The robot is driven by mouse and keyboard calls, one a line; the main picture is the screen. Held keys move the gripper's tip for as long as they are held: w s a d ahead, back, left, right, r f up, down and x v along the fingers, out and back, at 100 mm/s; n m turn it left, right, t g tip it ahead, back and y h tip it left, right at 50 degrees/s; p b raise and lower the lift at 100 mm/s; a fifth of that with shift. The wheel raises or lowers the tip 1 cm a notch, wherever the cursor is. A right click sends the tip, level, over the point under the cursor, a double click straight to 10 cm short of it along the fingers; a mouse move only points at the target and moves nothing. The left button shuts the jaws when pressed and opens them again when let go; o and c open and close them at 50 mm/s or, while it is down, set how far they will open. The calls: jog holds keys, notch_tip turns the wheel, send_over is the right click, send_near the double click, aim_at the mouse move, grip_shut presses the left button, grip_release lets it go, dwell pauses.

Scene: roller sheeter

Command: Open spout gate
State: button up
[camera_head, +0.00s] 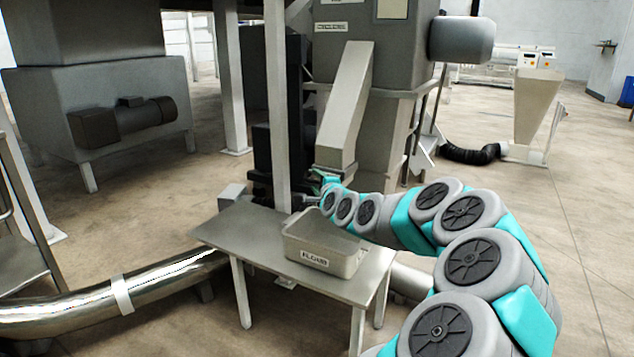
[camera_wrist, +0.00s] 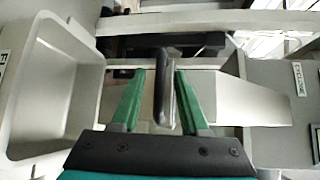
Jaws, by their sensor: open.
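The grey spout (camera_head: 345,110) slopes down from the machine, and its lower end is above and behind a bin. My gripper (camera_head: 320,180) is at the spout's lower end; its fingers are small in the head view. In the wrist view my gripper (camera_wrist: 160,75) is open, with one green finger on each side of a dark upright handle (camera_wrist: 163,88). The handle lies between the fingers with a gap on the left; contact on the right cannot be told. The spout (camera_wrist: 250,103) is to the right of the fingers. The gate plate itself is not clearly visible.
A flour bin (camera_head: 318,262) sits on a metal table (camera_head: 245,235) below the spout; the bin (camera_wrist: 35,130) is left of the fingers in the wrist view. A light post (camera_head: 277,110) stands just left of the spout. A shiny pipe (camera_head: 110,297) runs along the floor.

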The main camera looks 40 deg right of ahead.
grip_shut()
dwell(0.4)
dwell(1.1)
